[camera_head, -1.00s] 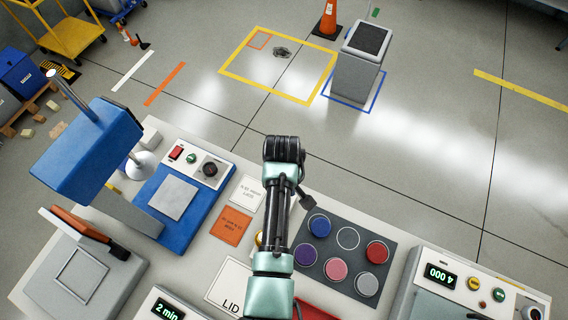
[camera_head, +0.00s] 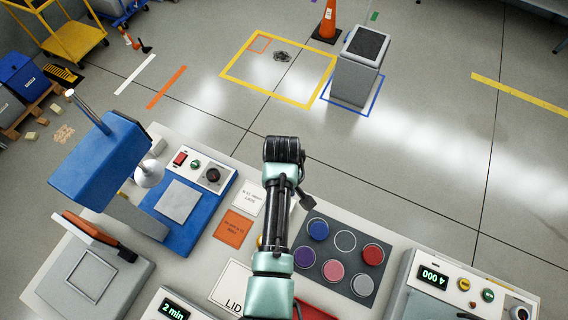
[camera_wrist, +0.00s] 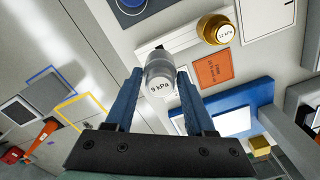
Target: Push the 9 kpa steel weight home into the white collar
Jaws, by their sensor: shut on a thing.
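My gripper (camera_wrist: 160,73) shows in the wrist view with its two blue fingers shut on the grey steel weight (camera_wrist: 160,84), marked 9 kPa. The weight sits between the fingertips, its labelled face towards the wrist camera. A white bar-shaped part lies beyond it in the picture. I cannot pick out the white collar for certain, nor tell whether the weight touches anything there. In the head view my arm runs up the middle, and the fingers and weight are hidden.
A brass 12 kPa weight (camera_wrist: 215,29) stands close by the held weight. An orange card (camera_head: 234,226) and a blue press (camera_head: 100,165) are on the bench left of my arm. A dark tray of coloured discs (camera_head: 342,262) is to the right.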

